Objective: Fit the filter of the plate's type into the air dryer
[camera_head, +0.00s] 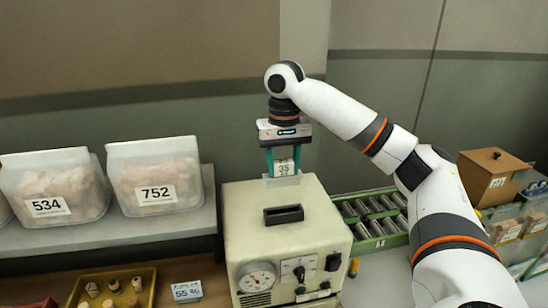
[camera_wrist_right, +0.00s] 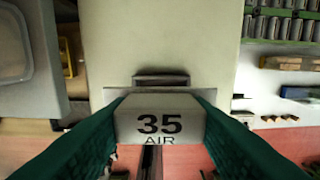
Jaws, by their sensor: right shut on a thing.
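My right gripper (camera_head: 284,165) is shut on a pale filter (camera_head: 284,172), held upright between its teal fingers. In the right wrist view the filter (camera_wrist_right: 160,122) reads "35 AIR". The air dryer (camera_head: 245,218) is a cream box with a dark slot (camera_head: 284,214) in its top. In the head view the filter shows above the dryer's back edge, apart from the slot. In the wrist view the slot (camera_wrist_right: 161,80) shows just above the filter, roughly in line with it. I cannot make out a type plate on the dryer's front. My left gripper is not in view.
Clear bins marked 534 (camera_head: 47,207) and 752 (camera_head: 157,194) stand on a shelf at left. A yellow tray (camera_head: 75,290) of corks and a small sign (camera_head: 187,291) reading about 55 lie in front. A green rack (camera_head: 372,247) of grey cylinders and a brown box (camera_head: 493,178) stand at right.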

